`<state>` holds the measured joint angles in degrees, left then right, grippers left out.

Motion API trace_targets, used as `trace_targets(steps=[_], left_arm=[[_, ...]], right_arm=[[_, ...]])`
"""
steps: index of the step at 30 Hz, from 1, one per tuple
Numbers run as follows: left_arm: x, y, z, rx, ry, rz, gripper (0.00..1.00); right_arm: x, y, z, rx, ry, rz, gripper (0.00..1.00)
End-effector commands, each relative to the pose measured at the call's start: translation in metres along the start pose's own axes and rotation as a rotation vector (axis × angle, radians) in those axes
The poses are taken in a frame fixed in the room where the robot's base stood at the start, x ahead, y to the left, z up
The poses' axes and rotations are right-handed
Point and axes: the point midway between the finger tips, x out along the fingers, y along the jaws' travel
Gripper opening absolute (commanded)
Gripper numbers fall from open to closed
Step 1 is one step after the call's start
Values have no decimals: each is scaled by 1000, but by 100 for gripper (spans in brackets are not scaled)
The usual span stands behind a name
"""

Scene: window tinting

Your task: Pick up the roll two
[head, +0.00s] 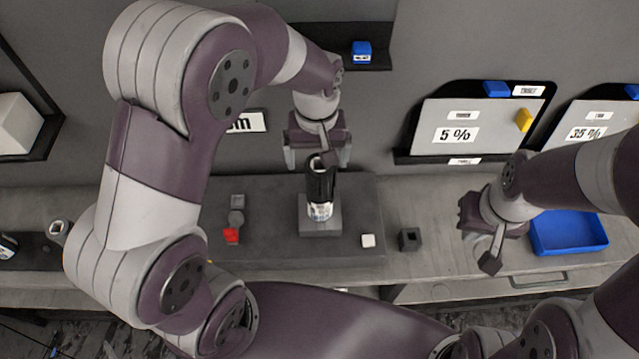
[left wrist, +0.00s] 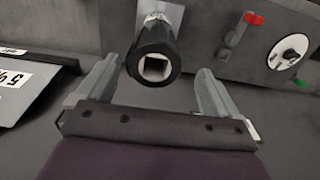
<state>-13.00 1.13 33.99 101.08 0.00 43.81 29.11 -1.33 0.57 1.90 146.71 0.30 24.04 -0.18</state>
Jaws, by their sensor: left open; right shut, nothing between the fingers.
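A black roll (head: 320,183) with a pale printed lower end stands upright on a grey block on the dark counter mat. In the left wrist view the roll (left wrist: 153,62) shows its end with a square pale core, between and beyond the fingertips. My left gripper (head: 318,163) is open around or just above the roll's top; the fingers look apart from it. Its fingers (left wrist: 155,90) stand either side of the roll in the wrist view. My right gripper (head: 489,262) is shut and empty, over the counter at the right.
A blue tray (head: 568,232) lies right of my right gripper. A red-handled fixture (head: 232,235) is on the left. Panels marked 5 % (head: 470,128) and 35 % stand behind.

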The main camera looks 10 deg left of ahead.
Motion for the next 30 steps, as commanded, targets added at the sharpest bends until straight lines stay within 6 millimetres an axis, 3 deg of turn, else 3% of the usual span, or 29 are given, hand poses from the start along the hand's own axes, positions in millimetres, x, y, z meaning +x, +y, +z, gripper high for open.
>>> trace_targets(steps=[5, 9, 16, 17, 25, 30], left_arm=[[24, 1, 8, 2, -7, -4, 94], [49, 2, 8, 1, -3, -2, 94], [55, 2, 8, 1, 0, 0, 94], [55, 2, 8, 1, 0, 0, 91], [55, 2, 8, 1, 1, 0, 3], [54, 2, 7, 1, 1, 1, 0]], right_arm=[[-22, 0, -3, 0, 0, 0, 0], [-25, 0, -3, 0, 0, 0, 0], [-24, 0, -3, 0, 0, 0, 0], [-24, 0, -3, 0, 0, 0, 0], [-24, 0, -3, 0, 0, 0, 0], [-24, 0, -3, 0, 0, 0, 0]])
